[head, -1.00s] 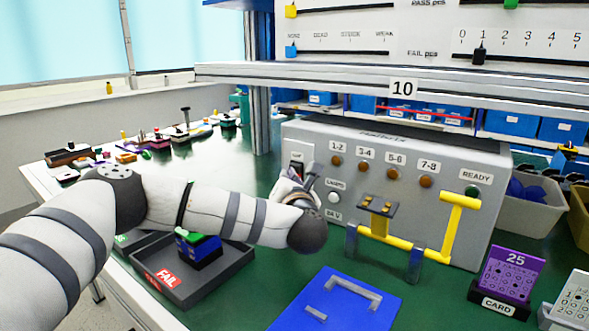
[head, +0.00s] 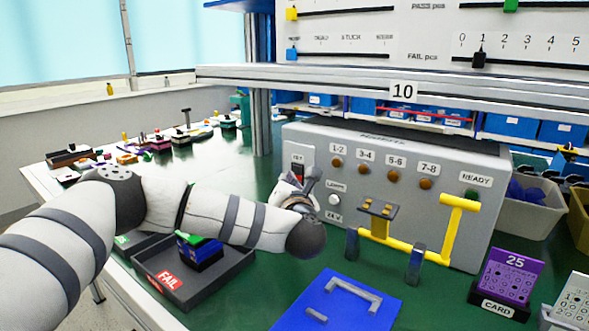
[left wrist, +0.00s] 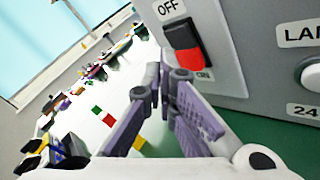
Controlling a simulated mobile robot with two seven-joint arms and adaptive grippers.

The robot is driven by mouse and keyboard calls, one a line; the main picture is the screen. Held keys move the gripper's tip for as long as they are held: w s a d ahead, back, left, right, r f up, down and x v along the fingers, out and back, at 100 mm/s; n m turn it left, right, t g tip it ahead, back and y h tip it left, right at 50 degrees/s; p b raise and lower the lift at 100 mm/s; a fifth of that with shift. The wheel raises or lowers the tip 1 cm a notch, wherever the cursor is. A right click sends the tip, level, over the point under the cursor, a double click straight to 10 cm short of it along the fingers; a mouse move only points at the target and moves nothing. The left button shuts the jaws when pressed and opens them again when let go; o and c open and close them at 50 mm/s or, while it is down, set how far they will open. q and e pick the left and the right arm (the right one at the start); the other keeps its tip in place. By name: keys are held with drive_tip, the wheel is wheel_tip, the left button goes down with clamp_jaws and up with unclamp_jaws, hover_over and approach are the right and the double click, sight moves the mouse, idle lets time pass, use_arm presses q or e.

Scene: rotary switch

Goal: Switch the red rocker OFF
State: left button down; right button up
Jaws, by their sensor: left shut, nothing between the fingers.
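The rocker switch (head: 297,173) sits on a light plate at the left end of the grey test box. In the left wrist view the rocker (left wrist: 185,46) has a dark upper part and a bright red lower part. An OFF label is above it and an ON label below it. My left gripper (left wrist: 165,82) is shut and empty, its fingertips just left of and below the rocker. I cannot tell whether they touch it. In the head view the left gripper (head: 297,186) partly covers the switch plate. My right gripper is not in view.
A white button (head: 334,200) is right of the switch. A yellow-barred fixture (head: 400,240) stands before the box. A blue plate (head: 340,302) lies in front, and a dark FAIL tray (head: 225,278) is under my left arm.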

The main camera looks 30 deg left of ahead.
use_arm(q)
drive_tip(key=shift+s, duration=0.2)
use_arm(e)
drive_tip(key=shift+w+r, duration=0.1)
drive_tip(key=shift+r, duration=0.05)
